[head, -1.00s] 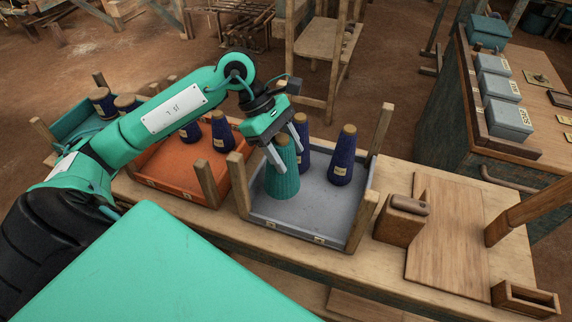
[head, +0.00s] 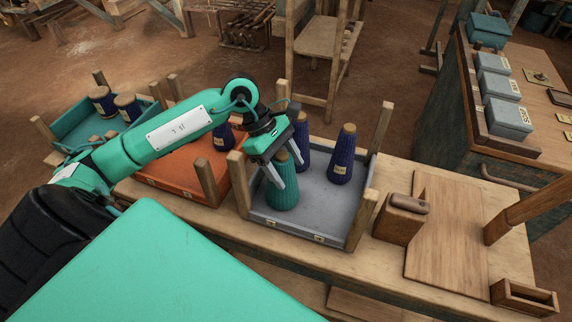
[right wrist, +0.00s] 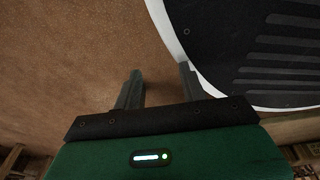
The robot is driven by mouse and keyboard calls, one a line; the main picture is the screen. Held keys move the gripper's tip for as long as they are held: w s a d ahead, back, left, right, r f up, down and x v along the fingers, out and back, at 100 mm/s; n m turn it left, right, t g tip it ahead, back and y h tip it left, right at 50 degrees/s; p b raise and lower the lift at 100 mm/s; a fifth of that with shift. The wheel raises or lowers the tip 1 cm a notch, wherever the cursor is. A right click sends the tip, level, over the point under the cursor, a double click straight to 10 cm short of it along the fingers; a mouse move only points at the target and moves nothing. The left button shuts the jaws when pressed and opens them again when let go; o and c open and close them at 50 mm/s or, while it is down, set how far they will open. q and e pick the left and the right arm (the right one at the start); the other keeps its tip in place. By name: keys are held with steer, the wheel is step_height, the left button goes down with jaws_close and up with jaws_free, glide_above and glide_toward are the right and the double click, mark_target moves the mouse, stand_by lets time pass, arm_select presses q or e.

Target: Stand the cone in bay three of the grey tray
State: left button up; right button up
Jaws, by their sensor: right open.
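The teal ribbed cone (head: 284,194) stands upright at the front left of the grey tray (head: 300,226). My left gripper (head: 286,178) points down, with its fingers on either side of the cone's upper part, closed on it. I cannot tell whether the cone's base touches the tray floor. Two dark blue cones with labels, one (head: 303,148) at the back and one (head: 342,158) at the right, stand in the same tray. Small labels show on its front edge, too small to read. My right gripper (right wrist: 160,84) is open and empty above brown ground.
Wooden posts rise at the grey tray's corners. An orange tray (head: 170,180) with a blue cone (head: 222,138) and a teal tray (head: 62,134) with cones lie left of it. A wooden block (head: 400,222) and board (head: 448,235) lie to the right.

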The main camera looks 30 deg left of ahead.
arm_select(q)
steer(key=shift+o, duration=0.6)
steer(key=shift+r, duration=0.1)
steer(key=v, duration=0.4)
steer(key=shift+w+a+r+b, duration=0.1)
steer(key=shift+a+b, duration=0.1)
steer(key=shift+b, duration=0.1)
steer(key=v, duration=0.7)
steer(key=shift+r+b, duration=0.35)
arm_select(e)
steer(key=shift+w+a+r, duration=0.2)
steer(key=shift+w+r, duration=0.05)
steer(key=shift+w, duration=0.25)
steer(key=shift+w+a+r, duration=0.2)
steer(key=shift+w, duration=0.3)
arm_select(q)
steer(key=shift+a, duration=0.1)
